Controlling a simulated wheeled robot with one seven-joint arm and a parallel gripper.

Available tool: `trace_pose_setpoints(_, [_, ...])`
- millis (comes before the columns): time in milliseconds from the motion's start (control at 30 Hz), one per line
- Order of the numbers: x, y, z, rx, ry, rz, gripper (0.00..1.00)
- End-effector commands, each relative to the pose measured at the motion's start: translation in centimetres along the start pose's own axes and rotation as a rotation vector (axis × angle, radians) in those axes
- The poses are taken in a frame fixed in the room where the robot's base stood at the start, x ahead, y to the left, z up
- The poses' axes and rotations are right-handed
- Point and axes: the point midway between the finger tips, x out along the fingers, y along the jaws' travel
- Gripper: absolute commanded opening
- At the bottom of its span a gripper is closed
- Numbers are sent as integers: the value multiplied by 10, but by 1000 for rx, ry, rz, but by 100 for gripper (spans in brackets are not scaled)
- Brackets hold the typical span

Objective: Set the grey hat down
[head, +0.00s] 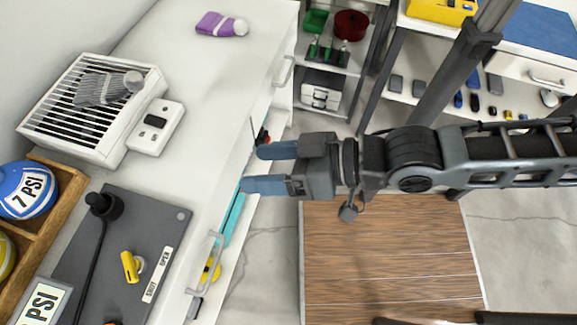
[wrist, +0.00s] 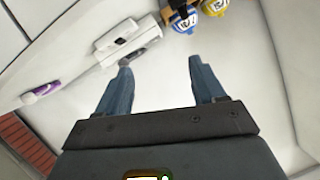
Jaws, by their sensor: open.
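The grey hat (head: 105,88), knitted with a pale grey pompom, lies on the slatted top of a white vented unit (head: 62,140) on the white counter (head: 190,85). My gripper (head: 252,168) is open and empty, its blue fingers apart at the counter's right edge. It is well to the right of the hat and not touching it. In the wrist view my gripper (wrist: 160,64) shows nothing between its fingers. I cannot clearly make out the grey hat in the wrist view.
A purple hat (head: 221,24) lies at the counter's far end. A dark panel with a yellow valve (head: 131,266) and a wooden crate (head: 62,195) with a blue gauge ball (head: 27,190) are nearer. The counter's middle is clear.

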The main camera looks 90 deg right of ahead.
Motion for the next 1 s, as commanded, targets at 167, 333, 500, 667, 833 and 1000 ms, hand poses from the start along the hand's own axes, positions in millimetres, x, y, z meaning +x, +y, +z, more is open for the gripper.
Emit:
trace_pose_setpoints(167, [-37, -25, -8, -319, 27, -94, 69])
trace_pose_setpoints(333, [-46, -32, -12, -417, 45, -122, 69])
trace_pose_setpoints(500, [-46, -32, -12, -418, 46, -122, 69])
trace_pose_setpoints(667, [-46, -32, -12, -416, 46, -121, 69])
trace_pose_setpoints(833, [-46, -31, -12, -415, 45, -120, 69])
trace_pose_setpoints(1000, [-46, -31, -12, -414, 45, -120, 69])
